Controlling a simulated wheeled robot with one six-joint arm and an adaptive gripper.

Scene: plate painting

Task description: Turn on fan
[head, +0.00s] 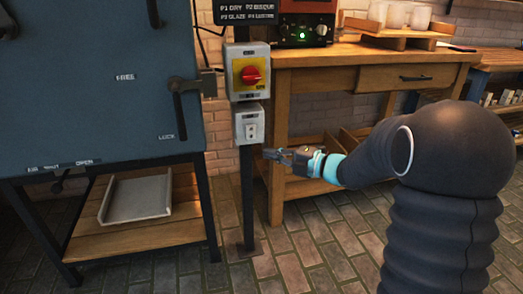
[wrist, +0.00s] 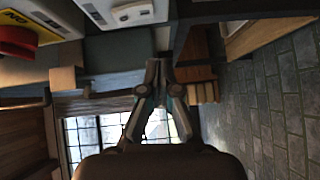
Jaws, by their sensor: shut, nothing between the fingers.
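A small grey switch box (head: 250,123) with a pale rocker switch sits on a dark post, below a larger box (head: 238,70) with a red rotary knob (head: 251,75) on a yellow plate. Their labels are too small to read, and no fan shows. My gripper (head: 267,154) is shut and empty, just below and to the right of the small box, apart from it. In the wrist view the closed fingers (wrist: 162,68) point past the small box (wrist: 118,12), which lies at the top edge. The red knob (wrist: 17,41) is at the upper left there.
A large blue kiln-like cabinet (head: 95,90) with a black latch handle stands left of the post (head: 247,200). A wooden workbench (head: 340,57) with a drawer stands behind my gripper on the right. A grey tray (head: 137,197) lies on the low shelf. The brick floor in front is clear.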

